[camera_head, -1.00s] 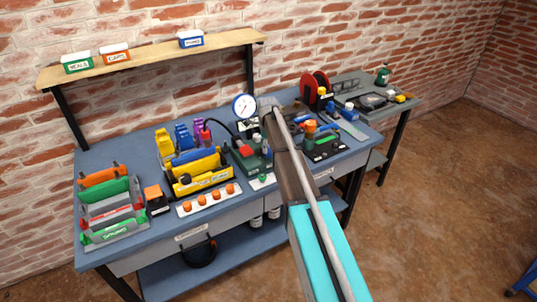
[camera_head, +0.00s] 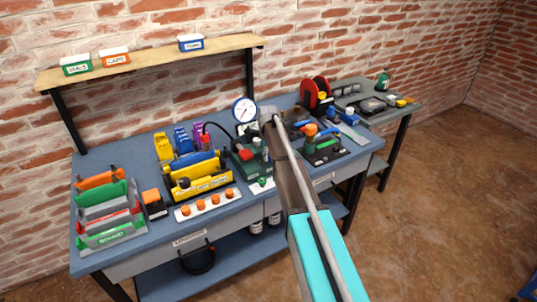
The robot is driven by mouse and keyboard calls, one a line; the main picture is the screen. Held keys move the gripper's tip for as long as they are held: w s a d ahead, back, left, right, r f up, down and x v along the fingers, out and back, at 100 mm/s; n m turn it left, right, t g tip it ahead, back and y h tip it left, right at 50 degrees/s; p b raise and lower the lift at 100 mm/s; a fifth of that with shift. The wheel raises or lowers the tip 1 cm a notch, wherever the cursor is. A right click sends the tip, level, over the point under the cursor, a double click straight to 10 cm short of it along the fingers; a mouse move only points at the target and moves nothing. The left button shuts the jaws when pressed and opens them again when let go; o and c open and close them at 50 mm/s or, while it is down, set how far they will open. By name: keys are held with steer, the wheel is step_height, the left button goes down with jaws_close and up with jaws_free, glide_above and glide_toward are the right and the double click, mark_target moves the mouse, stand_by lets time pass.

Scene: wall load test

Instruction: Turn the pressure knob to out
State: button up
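A green pump-like unit (camera_head: 246,163) with a red part (camera_head: 245,154) on top stands mid-bench, left of my arm. A round white pressure gauge (camera_head: 244,110) rises behind it. A small white plate with a green knob (camera_head: 262,182) lies in front of the unit. I cannot tell for sure which part is the pressure knob, and no "out" mark is readable. My arm reaches in from the lower right, its far end (camera_head: 267,113) beside the gauge. My gripper is largely hidden by the arm, so its fingers and any contact cannot be made out.
Left on the blue bench (camera_head: 165,229) are colored racks, a yellow holder (camera_head: 198,178) and a white strip with orange knobs (camera_head: 208,203). Right of my arm are an orange-topped tool stand (camera_head: 321,148) and a red reel (camera_head: 315,91).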

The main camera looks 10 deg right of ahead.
steer(key=c, duration=0.4)
